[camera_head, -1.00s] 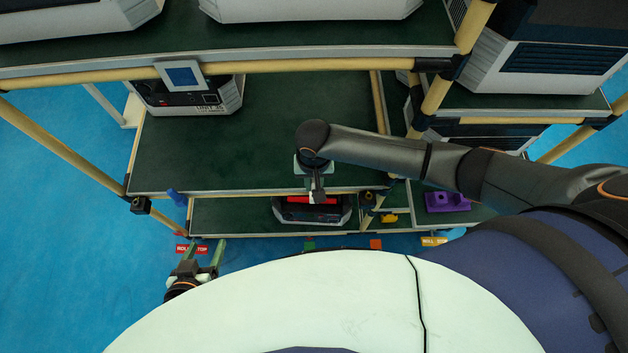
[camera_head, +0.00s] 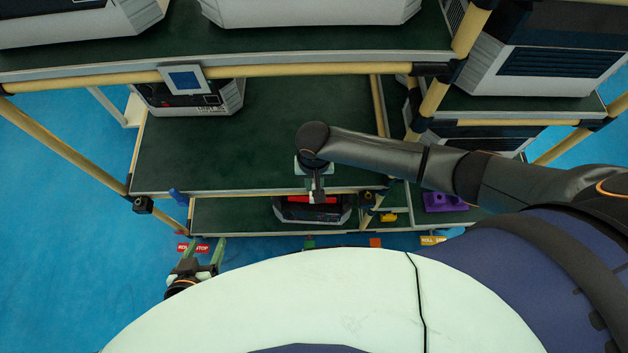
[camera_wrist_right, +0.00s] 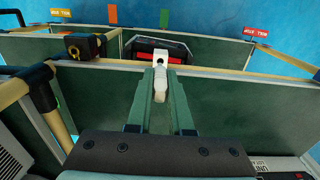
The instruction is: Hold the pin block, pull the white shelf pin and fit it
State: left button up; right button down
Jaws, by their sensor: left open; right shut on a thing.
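My right gripper (camera_head: 317,192) is at the front edge of the middle green shelf (camera_head: 230,145). In the right wrist view its fingers (camera_wrist_right: 160,92) are shut on a small white pin (camera_wrist_right: 160,78), which lies lengthwise between them. The pin's far end is at a white fitting near the shelf edge; I cannot tell whether it is seated there. My left gripper (camera_head: 206,250) is open and empty at the lower left, in front of the rack. A purple block (camera_head: 445,201) with raised parts sits on the lower shelf at the right; I cannot tell whether it is the pin block.
A black unit with a red strip (camera_head: 312,208) stands on the lower shelf below my right gripper. Tan rack posts (camera_head: 70,145) stand around the shelves. The middle shelf is mostly bare.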

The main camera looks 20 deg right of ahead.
jog(key=shift+f+b, duration=1.1)
jog(key=shift+f, duration=0.85)
jog(key=c, duration=0.7)
grip_release()
jog(key=shift+c, duration=0.2)
jog(key=shift+r, duration=0.1)
